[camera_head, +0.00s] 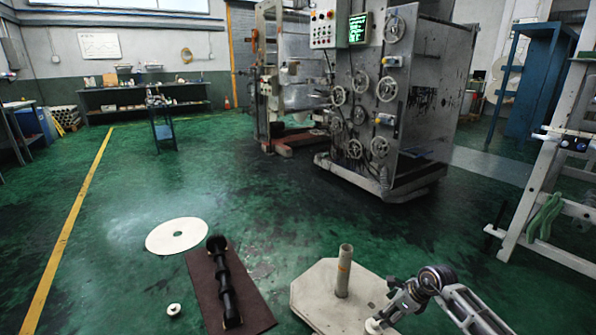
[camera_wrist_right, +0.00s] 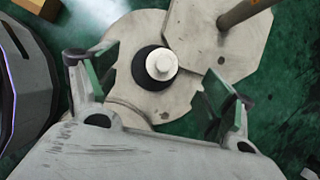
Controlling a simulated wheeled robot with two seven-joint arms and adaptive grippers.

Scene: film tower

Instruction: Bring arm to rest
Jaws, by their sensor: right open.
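My right gripper (camera_head: 388,306) is at the lower right of the head view, over the front right part of a pale octagonal plate (camera_head: 315,295). In the right wrist view my right gripper (camera_wrist_right: 160,78) is open, its two fingers apart with nothing between the tips. Beyond them is a white round knob (camera_wrist_right: 161,64) with a black collar, on a pale round plate (camera_wrist_right: 115,30). I cannot tell whether the fingers are level with the knob. The octagonal plate also shows in the wrist view (camera_wrist_right: 205,45). My left gripper is out of view.
An upright tube (camera_head: 343,272) stands on the octagonal plate. A black roller (camera_head: 225,285) lies on a brown mat (camera_head: 204,290). A white disc (camera_head: 160,238) and a small white part (camera_head: 173,310) are on the floor. A large machine (camera_head: 420,100) stands behind. The left floor is clear.

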